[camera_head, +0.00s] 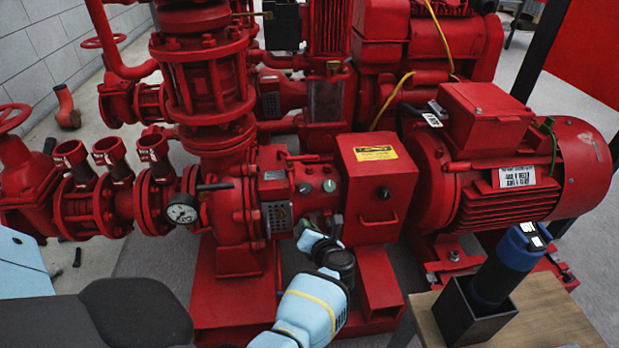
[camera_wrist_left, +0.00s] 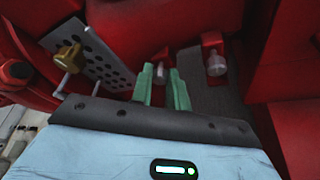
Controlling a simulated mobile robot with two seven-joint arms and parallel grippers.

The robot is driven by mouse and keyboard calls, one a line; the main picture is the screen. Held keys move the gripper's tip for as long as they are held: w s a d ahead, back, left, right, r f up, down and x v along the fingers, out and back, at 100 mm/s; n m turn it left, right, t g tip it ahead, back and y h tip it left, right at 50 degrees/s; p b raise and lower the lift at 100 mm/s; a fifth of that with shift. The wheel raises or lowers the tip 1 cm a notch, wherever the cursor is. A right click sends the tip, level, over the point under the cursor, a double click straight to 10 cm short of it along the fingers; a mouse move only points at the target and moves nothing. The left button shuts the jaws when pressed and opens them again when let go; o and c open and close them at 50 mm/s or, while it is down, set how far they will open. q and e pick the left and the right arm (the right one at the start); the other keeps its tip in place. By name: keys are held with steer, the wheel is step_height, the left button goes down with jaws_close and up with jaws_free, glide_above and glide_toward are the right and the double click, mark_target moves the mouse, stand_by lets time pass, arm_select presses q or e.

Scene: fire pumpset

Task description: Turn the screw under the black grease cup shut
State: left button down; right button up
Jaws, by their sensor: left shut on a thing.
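Two small round caps sit on the red pump's bearing housing in the head view, a dark one (camera_head: 303,189) and a paler greenish one (camera_head: 329,186). I cannot tell surely which is the black grease cup. My left gripper (camera_head: 322,223) is just below them, against the housing front. In the left wrist view its green fingers (camera_wrist_left: 162,88) are shut on a small metal screw (camera_wrist_left: 160,74) on a red mount. A second similar screw (camera_wrist_left: 215,64) stands free to the right. The screws are too small or hidden in the head view. My right gripper is out of view.
A perforated plate (camera_wrist_left: 92,58) with a brass knob (camera_wrist_left: 68,57) is left of the fingers. A red box (camera_head: 377,180) with a yellow label is close on the right. A wooden table (camera_head: 545,318) carries a blue tool (camera_head: 512,258) in a black holder (camera_head: 474,315).

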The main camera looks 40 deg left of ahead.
arm_select(q)
steer(key=shift+m+g+y+b, duration=0.3)
steer(key=shift+m+y+b, duration=0.1)
steer(key=shift+m, duration=0.3)
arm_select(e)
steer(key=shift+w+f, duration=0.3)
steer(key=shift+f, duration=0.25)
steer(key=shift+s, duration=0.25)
arm_select(q)
steer(key=c, duration=1.3)
jaws_free()
steer(key=shift+c, duration=0.2)
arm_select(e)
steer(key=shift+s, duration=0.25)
arm_select(q)
steer(key=shift+d, duration=0.1)
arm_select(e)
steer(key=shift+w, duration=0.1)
